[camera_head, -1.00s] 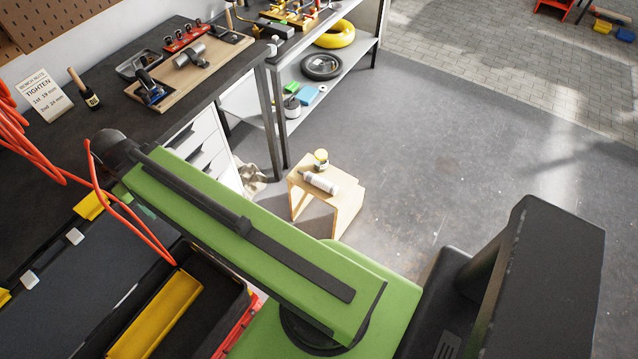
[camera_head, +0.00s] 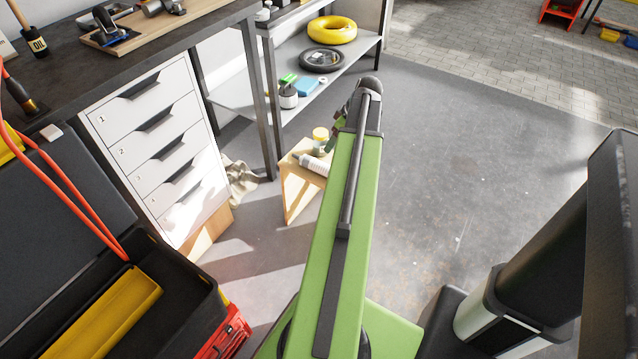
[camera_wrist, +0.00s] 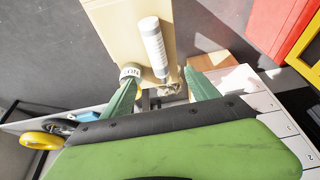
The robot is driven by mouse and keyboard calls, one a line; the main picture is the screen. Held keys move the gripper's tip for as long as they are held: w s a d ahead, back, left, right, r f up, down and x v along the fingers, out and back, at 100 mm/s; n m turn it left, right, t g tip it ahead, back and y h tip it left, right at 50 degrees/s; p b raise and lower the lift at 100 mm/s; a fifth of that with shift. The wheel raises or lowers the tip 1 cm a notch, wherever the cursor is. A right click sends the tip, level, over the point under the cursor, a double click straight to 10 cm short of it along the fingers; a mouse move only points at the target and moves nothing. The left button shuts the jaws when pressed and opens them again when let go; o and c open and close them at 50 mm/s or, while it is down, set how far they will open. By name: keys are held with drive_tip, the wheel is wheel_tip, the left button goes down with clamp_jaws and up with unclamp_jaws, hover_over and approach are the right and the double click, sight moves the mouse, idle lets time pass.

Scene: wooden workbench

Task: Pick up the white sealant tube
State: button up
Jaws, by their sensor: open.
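The white sealant tube (camera_head: 314,165) lies on a small wooden stool (camera_head: 293,183) in the head view, partly hidden by my arm. In the wrist view the tube (camera_wrist: 153,44) lies on the light wood top (camera_wrist: 117,33), its narrow end toward my gripper (camera_wrist: 158,92). My gripper is open, its two green fingers spread wide. The tube lies ahead of the gap between them, and nothing is held. In the head view my gripper is mostly hidden behind the end of my arm, just above and beside the stool.
A small jar with a pale yellow lid (camera_head: 320,134) stands beside the tube on the stool; in the wrist view it is by the left finger. A drawer cabinet (camera_head: 155,150) and a shelf (camera_head: 345,58) stand nearby. Open floor (camera_head: 480,150) lies to the right.

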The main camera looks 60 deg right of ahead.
sight(322, 164)
drive_tip(key=b+x, duration=0.3)
drive_tip(key=x, duration=0.1)
drive_tip(key=b+x, duration=0.8)
drive_tip(key=shift+s+d+f, duration=0.15)
drive_tip(key=shift+s+f, duration=0.05)
drive_tip(key=shift+f, duration=0.05)
drive_tip(key=shift+w+r, duration=0.1)
drive_tip(key=b+x, duration=0.5)
drive_tip(key=shift+d+f, duration=0.2)
drive_tip(key=shift+f, duration=0.05)
drive_tip(key=shift+r, duration=0.2)
clamp_jaws()
